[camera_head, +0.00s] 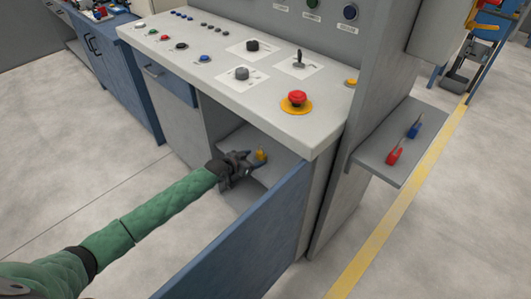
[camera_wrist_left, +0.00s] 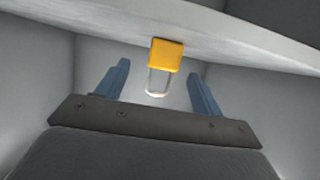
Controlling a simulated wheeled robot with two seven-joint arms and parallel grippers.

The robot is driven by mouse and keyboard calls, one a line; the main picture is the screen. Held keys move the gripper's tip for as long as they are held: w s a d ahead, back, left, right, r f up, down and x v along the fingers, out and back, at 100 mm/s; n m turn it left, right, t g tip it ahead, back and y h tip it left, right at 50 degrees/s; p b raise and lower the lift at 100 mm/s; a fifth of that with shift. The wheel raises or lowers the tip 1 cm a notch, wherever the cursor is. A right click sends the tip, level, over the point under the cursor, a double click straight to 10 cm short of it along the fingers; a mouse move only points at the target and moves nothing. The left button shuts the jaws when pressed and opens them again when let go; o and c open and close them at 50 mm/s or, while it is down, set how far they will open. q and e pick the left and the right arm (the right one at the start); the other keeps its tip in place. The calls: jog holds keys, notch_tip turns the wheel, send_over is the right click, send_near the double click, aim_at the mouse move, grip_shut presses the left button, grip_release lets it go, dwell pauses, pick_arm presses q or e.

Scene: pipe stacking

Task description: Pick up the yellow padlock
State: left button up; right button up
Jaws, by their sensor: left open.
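The yellow padlock (camera_head: 261,155) sits on the shelf (camera_head: 282,164) inside the open cabinet, below the control panel. In the left wrist view the padlock (camera_wrist_left: 166,55) shows its yellow body and a silver shackle that points toward my gripper. My left gripper (camera_head: 247,160) reaches into the cabinet and is open just in front of the padlock. In the left wrist view, the fingers of my left gripper (camera_wrist_left: 158,85) stand to either side of the shackle, with gaps on both sides. My right gripper is not in view.
The blue cabinet door (camera_head: 245,240) stands open to the right of my left arm. The control panel (camera_head: 225,75) with a red emergency button (camera_head: 296,98) overhangs the opening. A side shelf (camera_head: 385,165) holds a red and a blue item. Floor at left is clear.

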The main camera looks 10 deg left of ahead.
aim_at(259, 155)
pick_arm(q)
jog(key=shift+x, duration=3.3)
jog(key=shift+w+a, duration=0.1)
jog(key=shift+a, duration=0.1)
jog(key=shift+c, duration=0.5)
jog(key=c, duration=1)
